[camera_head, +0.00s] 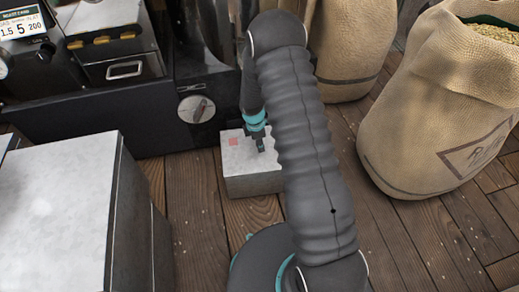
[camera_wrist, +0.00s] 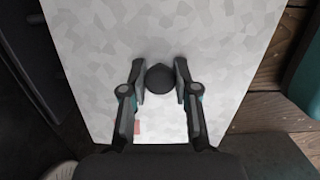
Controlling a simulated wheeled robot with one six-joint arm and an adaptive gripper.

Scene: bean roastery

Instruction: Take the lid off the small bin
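The small bin is a low box on the floor with a speckled light grey lid (camera_wrist: 225,65). The lid sits on the bin (camera_head: 250,185), which shows in the head view just left of my arm. A dark round knob (camera_wrist: 160,78) stands on the lid. My gripper (camera_wrist: 160,84) is above the lid with one finger on each side of the knob. The fingers look open, with narrow gaps to the knob. In the head view my gripper (camera_head: 259,145) is partly hidden by my arm. A small pink patch (camera_head: 234,142) marks the lid.
A large grey-topped cabinet (camera_head: 60,200) stands at the left. A dark machine with a dial (camera_head: 196,109) is behind the bin. Burlap sacks (camera_head: 425,110) stand at the right. Wooden floor (camera_head: 190,215) is bare between the cabinet and bin.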

